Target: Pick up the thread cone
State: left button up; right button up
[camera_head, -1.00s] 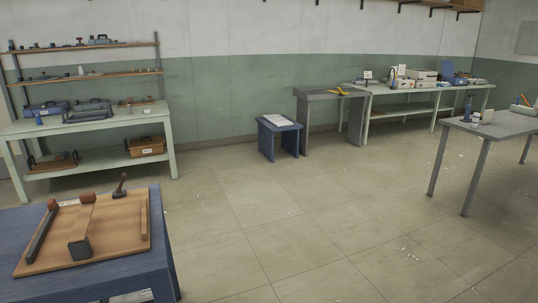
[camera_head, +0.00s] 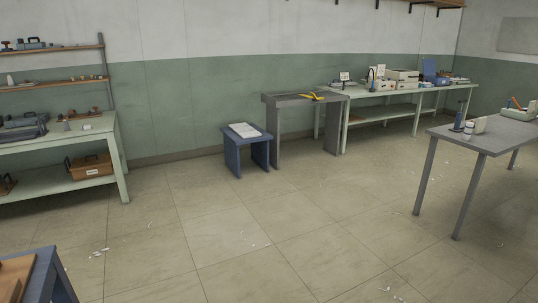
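I cannot make out the thread cone for certain at this distance. Small upright objects stand on the grey table (camera_head: 474,139) at the right: a dark blue one (camera_head: 458,116) and a small white one (camera_head: 469,128) beside it. A small blue-grey upright item (camera_head: 67,125) also stands on the pale green bench (camera_head: 115,132) at the left. Neither of my grippers is in view.
A blue stool (camera_head: 263,153) with papers stands by the wall, beside a grey bench (camera_head: 275,130) with a yellow tool. A blue table corner (camera_head: 62,285) is at lower left. The tiled floor (camera_head: 230,235) between is open, with small white scraps.

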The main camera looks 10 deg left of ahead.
aim_at(66, 129)
jog(key=i+j+u, duration=0.1)
jog(key=i+u, duration=0.2)
jog(key=i, duration=0.25)
jog(key=i+u, duration=0.35)
jog(key=i, duration=0.15)
jog(key=i+l+u, duration=0.3)
jog(key=i, duration=0.25)
jog(key=i+u, duration=0.35)
jog(key=i, duration=1.1)
jog(key=i+u, duration=0.2)
jog(key=i, duration=1.2)
jog(key=i+j+u, duration=0.1)
jog(key=i+j, duration=0.7)
jog(key=j, duration=0.25)
jog(key=i+j+u, duration=0.15)
jog(key=j, duration=0.2)
jog(key=i+j, duration=0.15)
jog(key=j, duration=0.25)
jog(key=i+j+z, duration=0.45)
jog(key=i+j, duration=0.2)
jog(key=i, duration=0.35)
jog(key=i+j+z, duration=0.4)
jog(key=i+j, duration=0.5)
jog(key=j, duration=0.15)
